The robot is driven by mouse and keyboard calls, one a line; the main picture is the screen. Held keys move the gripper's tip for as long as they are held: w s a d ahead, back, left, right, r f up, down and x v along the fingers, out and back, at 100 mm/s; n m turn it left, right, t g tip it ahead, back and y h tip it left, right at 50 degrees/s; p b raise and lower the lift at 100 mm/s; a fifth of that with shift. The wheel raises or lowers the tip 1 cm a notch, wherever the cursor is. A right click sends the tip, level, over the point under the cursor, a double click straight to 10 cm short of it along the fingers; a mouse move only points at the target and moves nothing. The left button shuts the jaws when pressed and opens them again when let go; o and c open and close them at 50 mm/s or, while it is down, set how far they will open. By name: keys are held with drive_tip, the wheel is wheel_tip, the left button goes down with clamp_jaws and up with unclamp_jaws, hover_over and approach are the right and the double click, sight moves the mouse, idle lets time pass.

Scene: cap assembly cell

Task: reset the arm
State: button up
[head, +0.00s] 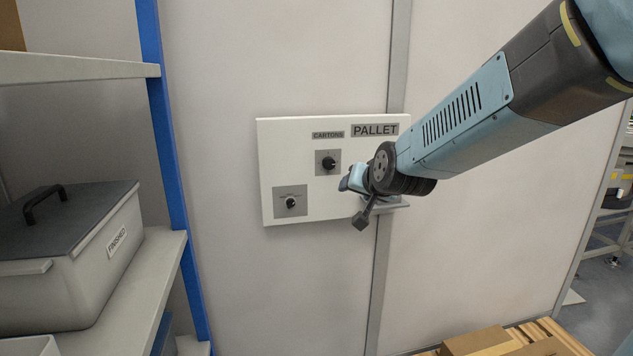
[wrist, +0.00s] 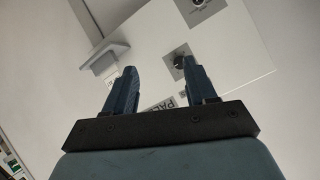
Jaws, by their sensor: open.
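My arm reaches in from the upper right of the head view. My gripper (head: 352,181) is in front of the white control panel (head: 285,142), seen small and partly hidden by my wrist. In the wrist view my gripper (wrist: 159,72) has its two dark fingers apart with nothing held between them. The panel also shows there (wrist: 235,60), tilted, beyond the fingertips. A dark knob (wrist: 179,58) shows close to the right fingertip; I cannot tell whether they touch.
The panel has an upper knob (head: 329,163), a lower knob (head: 291,203), a PALLET label (head: 375,130) and a small ledge (head: 393,203). A shelf (head: 165,245) with a grey FINISHED bin (head: 108,262) stands left. Cartons (head: 480,341) lie low at the right.

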drive_tip(key=s+d+g+h, duration=0.1)
drive_tip(key=s+d, duration=0.3)
drive_tip(key=s, duration=0.4)
drive_tip(key=s+d+n+g+h, duration=0.1)
drive_tip(key=s+d+g, duration=0.2)
drive_tip(key=s+d, duration=0.2)
drive_tip(key=s+d+n+g+h, duration=0.1)
drive_tip(key=s+d, duration=0.4)
drive_tip(key=s, duration=0.6)
drive_tip(key=shift+r+g, duration=0.45)
drive_tip(key=shift+g, duration=0.05)
drive_tip(key=shift+s+d, duration=0.1)
